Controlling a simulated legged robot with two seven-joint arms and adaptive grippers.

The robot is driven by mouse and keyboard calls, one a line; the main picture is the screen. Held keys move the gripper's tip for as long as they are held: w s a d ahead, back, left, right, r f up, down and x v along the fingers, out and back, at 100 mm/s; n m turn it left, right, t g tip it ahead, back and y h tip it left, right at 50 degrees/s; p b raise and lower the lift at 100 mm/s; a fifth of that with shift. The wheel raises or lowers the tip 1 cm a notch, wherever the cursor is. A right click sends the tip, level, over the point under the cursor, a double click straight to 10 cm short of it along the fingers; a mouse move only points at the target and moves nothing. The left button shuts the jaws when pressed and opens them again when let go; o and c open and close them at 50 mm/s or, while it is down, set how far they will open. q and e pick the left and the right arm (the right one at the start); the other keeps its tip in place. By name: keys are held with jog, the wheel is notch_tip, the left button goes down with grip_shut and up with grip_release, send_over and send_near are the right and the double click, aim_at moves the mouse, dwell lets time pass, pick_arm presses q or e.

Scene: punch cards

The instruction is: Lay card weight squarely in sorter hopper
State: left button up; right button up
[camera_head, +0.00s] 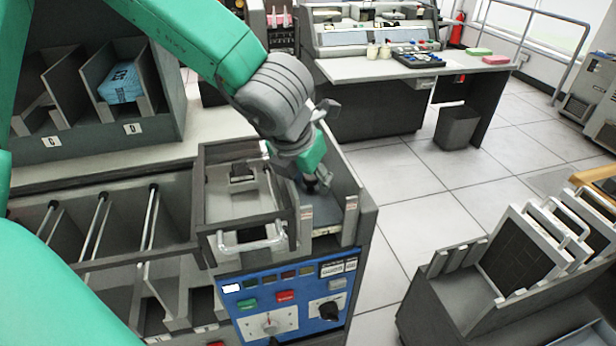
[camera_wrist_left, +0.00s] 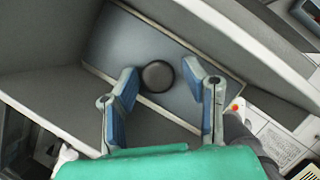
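The card weight is a flat blue-grey plate (camera_wrist_left: 112,42) with a round black knob (camera_wrist_left: 158,75) in the left wrist view. It lies between the grey walls of the sorter hopper (camera_head: 346,170), and its visible edge runs roughly parallel to the wall. Part of the plate is hidden by my gripper. My left gripper (camera_head: 314,182) reaches down into the hopper. In the left wrist view its two blue-padded fingers (camera_wrist_left: 160,72) stand apart on both sides of the knob, with gaps showing. My right gripper is not in view.
A tray with a handle (camera_head: 250,240) adjoins the hopper on the left. A blue control panel (camera_head: 290,298) is below. A card rack (camera_head: 450,295) stands at right, a blue card pack (camera_head: 120,84) on the upper left shelf. Tiled floor lies clear between.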

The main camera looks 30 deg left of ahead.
aim_at(308, 185)
pick_arm(q)
jog(key=shift+s+a+f, duration=0.1)
jog(key=shift+s+f, duration=0.3)
jog(key=shift+f, duration=0.1)
jog(key=shift+w+r, duration=0.15)
jog(key=shift+r, duration=0.4)
jog(key=r, duration=0.3)
jog(key=shift+s+d+r, duration=0.2)
jog(key=shift+r, duration=0.05)
jog(key=v, duration=0.8)
jog(key=shift+s, duration=0.25)
jog(key=shift+f, duration=0.1)
